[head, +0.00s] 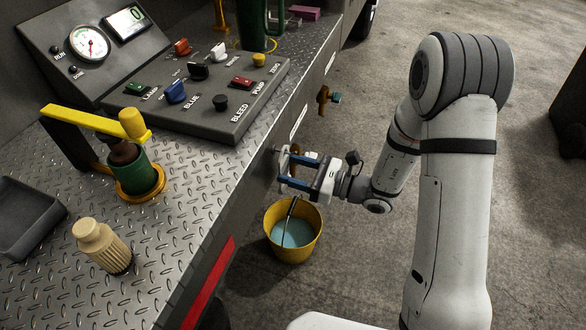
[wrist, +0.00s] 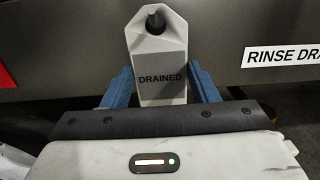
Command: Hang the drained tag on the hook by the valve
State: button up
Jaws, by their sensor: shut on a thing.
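My gripper (head: 286,170) is beside the loader's side panel, with its two blue fingers pointing at the panel. In the wrist view my gripper (wrist: 160,88) is shut on the grey drained tag (wrist: 161,92), one finger at each side. The tag is upright, its lettering facing the camera. A dark round peg end (wrist: 155,18), apparently the hook, shows at the hole in the tag's top. I cannot tell whether it passes through the hole. A brass valve part (head: 294,156) shows just behind the fingers in the head view; the tag is hard to make out there.
A yellow bucket (head: 275,253) with pale blue liquid stands on the floor below my gripper. Another brass valve (head: 322,98) juts from the panel farther back. A rinse drain label (wrist: 285,55) is right of the tag.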

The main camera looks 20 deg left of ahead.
jog(key=o, duration=1)
jog(key=shift+o, duration=0.2)
jog(key=d, duration=0.8)
jog(key=s+d+r+n+g+h+p, duration=0.3)
jog(key=s+r+n+h+p, duration=0.1)
jog(key=s+r+n, duration=0.2)
jog(key=s+d+r+n+g+h+p, duration=0.2)
jog(key=s+r+n+g+h+p, duration=0.1)
jog(key=s+r+n+h+p, duration=0.25)
jog(key=s+d+r+n+t+h+p, duration=0.2)
jog(key=d+r+n+t+h+p, duration=0.2)
jog(key=d+r, duration=0.9)
jog(key=d+n+t+h, duration=0.2)
jog(key=n+t+h, duration=0.1)
jog(key=h, duration=0.2)
jog(key=shift+s+d+r+p, duration=0.15)
jog(key=shift+d+r+p, duration=0.05)
jog(key=shift+d+p, duration=0.15)
